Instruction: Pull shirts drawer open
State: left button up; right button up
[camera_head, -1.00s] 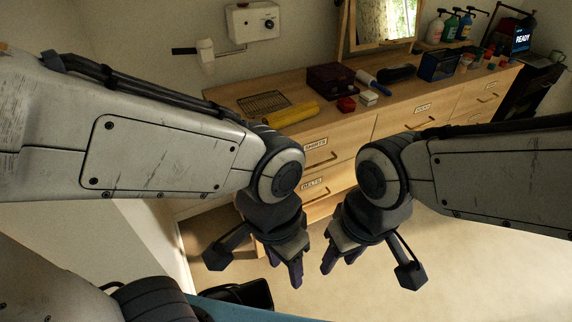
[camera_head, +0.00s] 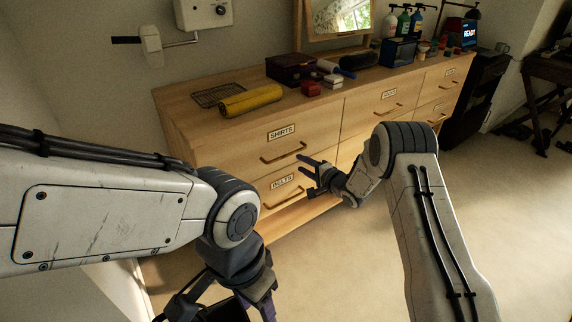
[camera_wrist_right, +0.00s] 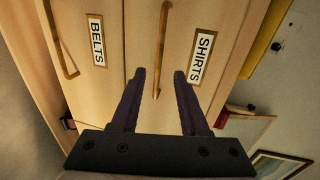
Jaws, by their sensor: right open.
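The shirts drawer (camera_head: 325,135) is the upper left drawer of a wooden dresser, labelled SHIRTS, and it looks closed. Its bar handle (camera_head: 283,153) runs along the front below the label. My right gripper (camera_head: 306,169) is open and empty, just right of and below that handle, apart from it. In the right wrist view, the open right gripper (camera_wrist_right: 159,76) points at the dresser front, and the shirts handle (camera_wrist_right: 162,45) lines up between its fingers. My left gripper (camera_head: 258,298) is low at the bottom edge, partly cut off, away from the drawer.
The closed belts drawer (camera_head: 305,186) is directly below, with its own handle (camera_head: 284,199). A yellow roll (camera_head: 251,100), a wire rack (camera_head: 218,95) and boxes stand on the dresser top. The carpet in front is clear.

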aim_at(286, 156)
jog(key=b+x, duration=0.1)
jog(key=x, duration=0.9)
jog(key=shift+w+f+b, duration=0.1)
jog(key=shift+w+b, duration=0.05)
jog(key=shift+b, duration=0.2)
grip_shut()
dwell(1.1)
